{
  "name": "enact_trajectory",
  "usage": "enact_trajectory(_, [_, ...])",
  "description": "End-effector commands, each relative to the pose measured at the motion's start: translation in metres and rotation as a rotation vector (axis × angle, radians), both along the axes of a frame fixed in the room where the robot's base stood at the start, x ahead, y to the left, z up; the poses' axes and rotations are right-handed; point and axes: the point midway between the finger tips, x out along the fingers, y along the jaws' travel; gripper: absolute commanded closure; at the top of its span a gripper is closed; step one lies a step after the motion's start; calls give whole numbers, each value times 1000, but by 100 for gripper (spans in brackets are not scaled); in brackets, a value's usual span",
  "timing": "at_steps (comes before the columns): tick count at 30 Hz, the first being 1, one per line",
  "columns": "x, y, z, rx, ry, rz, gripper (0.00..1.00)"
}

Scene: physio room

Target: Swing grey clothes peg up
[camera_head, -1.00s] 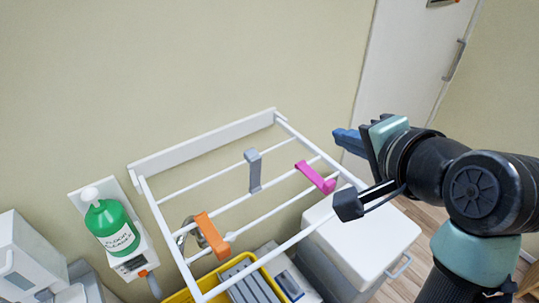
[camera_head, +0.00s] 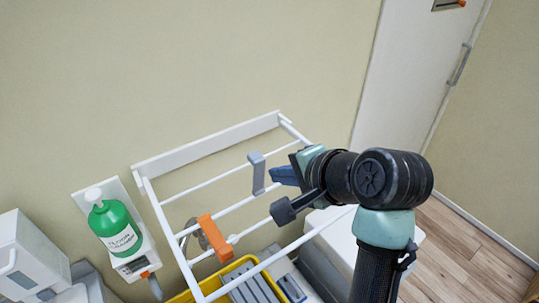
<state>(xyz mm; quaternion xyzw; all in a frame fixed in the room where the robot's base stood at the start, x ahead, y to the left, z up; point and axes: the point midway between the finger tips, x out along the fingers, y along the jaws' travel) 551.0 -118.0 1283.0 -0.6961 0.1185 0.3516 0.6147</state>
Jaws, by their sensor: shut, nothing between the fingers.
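The grey clothes peg (camera_head: 257,172) hangs on a bar of the white wall rack (camera_head: 210,145), its long part pointing down below the bar. My gripper (camera_head: 276,175) is just to the right of the peg, with its blue fingers shut and empty, pointing left toward it. A small gap seems to remain between fingertips and peg. An orange peg (camera_head: 215,238) sits on a nearer bar to the lower left. The pink peg is hidden behind my gripper and arm.
A green bottle (camera_head: 115,230) stands in a wall holder at left. Below the rack are a yellow tray (camera_head: 187,297) and a white-lidded bin, partly covered by my arm. The wall above the rack is clear.

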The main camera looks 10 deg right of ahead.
Motion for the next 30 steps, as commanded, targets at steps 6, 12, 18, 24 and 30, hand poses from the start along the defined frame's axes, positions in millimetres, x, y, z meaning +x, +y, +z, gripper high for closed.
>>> enact_trajectory(6, [26, 10, 9, -2, -2, 1, 100])
enact_trajectory(12, [33, 12, 7, -1, -3, 0, 100])
enact_trajectory(18, [33, 12, 7, -1, -4, 0, 100])
enact_trajectory(24, [39, 15, 14, 0, -3, 2, 100])
enact_trajectory(30, [59, 22, 18, -1, -1, 2, 100])
